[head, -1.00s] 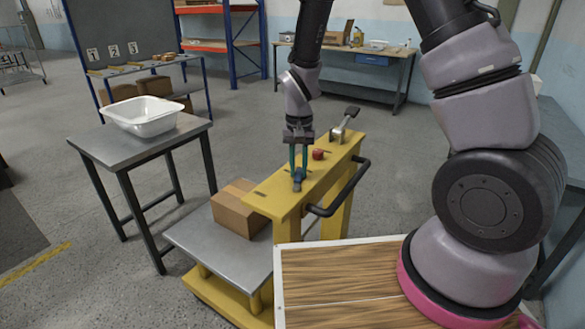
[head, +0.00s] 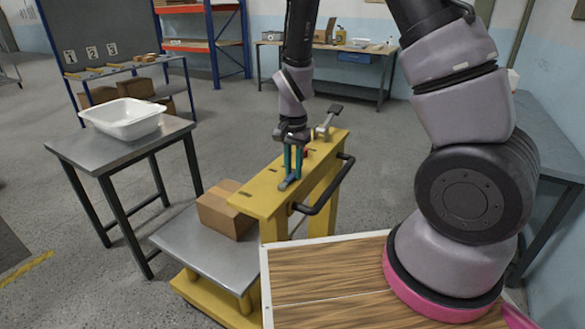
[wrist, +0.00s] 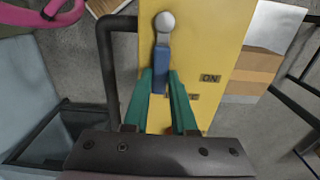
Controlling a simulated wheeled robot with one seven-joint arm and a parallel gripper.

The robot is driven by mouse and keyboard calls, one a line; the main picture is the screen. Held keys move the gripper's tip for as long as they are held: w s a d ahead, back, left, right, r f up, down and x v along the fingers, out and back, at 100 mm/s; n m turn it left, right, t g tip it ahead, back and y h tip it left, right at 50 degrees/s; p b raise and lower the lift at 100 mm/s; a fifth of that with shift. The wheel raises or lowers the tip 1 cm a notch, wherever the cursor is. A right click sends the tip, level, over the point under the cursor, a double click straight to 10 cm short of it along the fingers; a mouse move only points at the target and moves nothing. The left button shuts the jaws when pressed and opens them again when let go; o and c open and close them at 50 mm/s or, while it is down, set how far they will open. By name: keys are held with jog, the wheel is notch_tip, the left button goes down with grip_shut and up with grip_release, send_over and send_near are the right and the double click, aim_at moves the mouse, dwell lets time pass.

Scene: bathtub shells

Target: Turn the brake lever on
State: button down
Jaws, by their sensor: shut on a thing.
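The brake lever (wrist: 161,68) is a blue bar with a round grey end, on the yellow top beam of a cart (wrist: 220,45). In the head view the lever (head: 286,184) shows as a small blue-grey piece below my fingertips. My gripper (wrist: 166,88) has teal fingers, shut on the blue bar, one on each side. In the head view my gripper (head: 292,165) is over the middle of the beam (head: 262,194). An ON label (wrist: 209,78) lies right of the lever in the wrist view. A second label (wrist: 185,97) is partly covered by a finger.
A black handle (head: 330,195) runs along the beam's right side. A grey pedal-like lever (head: 325,122) stands at its far end. A cardboard box (head: 222,212) rests on the cart's platform. A table with a white basin (head: 122,118) stands left.

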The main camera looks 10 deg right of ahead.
jog(key=c, duration=0.7)
grip_release()
notch_tip(320, 180, up, 11)
jog(key=shift+f, duration=0.1)
jog(key=s+d+r+n+t+y, duration=0.15)
jog(key=d+r, duration=0.25)
jog(key=r, duration=0.4)
jog(key=s+d+r+t+y, duration=0.1)
jog(key=s+d+r+t, duration=0.15)
jog(key=d+r, duration=0.4)
jog(key=s+d+r+t, duration=0.1)
jog(key=s+r, duration=0.2)
jog(key=s+d+r+n+t, duration=0.1)
jog(key=s+r, duration=0.2)
jog(key=s+d+r+n+t, duration=0.1)
jog(key=s+d+r, duration=0.1)
jog(key=s+r, duration=0.1)
jog(key=shift+s+h, duration=0.25)
